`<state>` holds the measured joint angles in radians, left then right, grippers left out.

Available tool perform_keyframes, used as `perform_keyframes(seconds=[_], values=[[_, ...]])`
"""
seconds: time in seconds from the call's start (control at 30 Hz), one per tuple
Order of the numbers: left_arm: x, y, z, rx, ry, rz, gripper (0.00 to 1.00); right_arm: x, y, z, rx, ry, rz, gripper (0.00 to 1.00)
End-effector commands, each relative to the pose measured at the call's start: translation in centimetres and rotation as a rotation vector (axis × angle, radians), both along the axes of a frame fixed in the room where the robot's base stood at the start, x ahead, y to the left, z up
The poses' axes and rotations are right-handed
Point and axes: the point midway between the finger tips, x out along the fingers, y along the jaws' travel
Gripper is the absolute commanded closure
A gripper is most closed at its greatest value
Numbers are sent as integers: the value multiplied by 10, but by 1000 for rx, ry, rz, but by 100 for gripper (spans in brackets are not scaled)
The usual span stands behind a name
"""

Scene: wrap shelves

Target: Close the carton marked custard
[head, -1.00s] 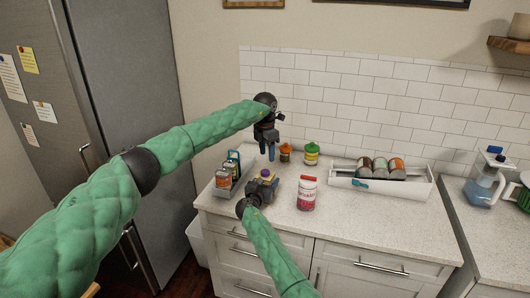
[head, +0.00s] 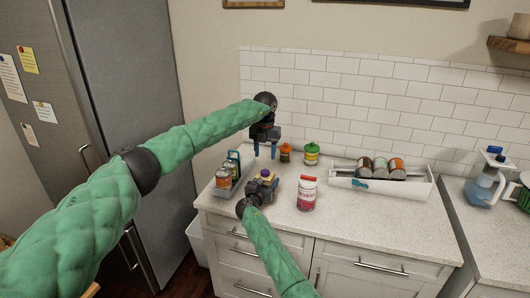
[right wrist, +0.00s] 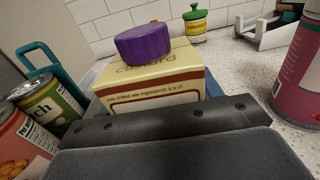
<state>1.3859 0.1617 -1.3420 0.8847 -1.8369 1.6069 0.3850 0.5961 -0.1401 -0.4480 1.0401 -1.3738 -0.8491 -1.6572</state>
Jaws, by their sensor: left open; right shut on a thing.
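The custard carton (right wrist: 155,75) is cream and yellow with a dark red band, and stands upright in the right wrist view. A purple cap (right wrist: 145,42) sits on its top; I cannot tell whether it is tight. In the head view the purple cap (head: 266,173) shows above my right gripper (head: 262,187), which is shut on the carton and hides most of it. My left gripper (head: 265,152) is open and empty, fingers pointing down, above and behind the carton, apart from the cap.
Two small jars, orange (head: 285,153) and yellow with a green lid (head: 311,154), stand behind. A white tray (head: 400,190) of cans is farther right.

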Motion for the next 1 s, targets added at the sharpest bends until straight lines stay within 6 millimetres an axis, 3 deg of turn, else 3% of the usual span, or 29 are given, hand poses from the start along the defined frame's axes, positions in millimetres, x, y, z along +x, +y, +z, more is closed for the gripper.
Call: perform_keyframes(seconds=[0.27,0.8,1.0], values=[[0,0,-9,0,1,-1,51,0,0,0,0,0,0,100],[0,0,-74,0,1,-1,51,0,0,0,0,0,0,100],[0,0,-80,0,0,-1,51,0,0,0,0,0,0,100]])
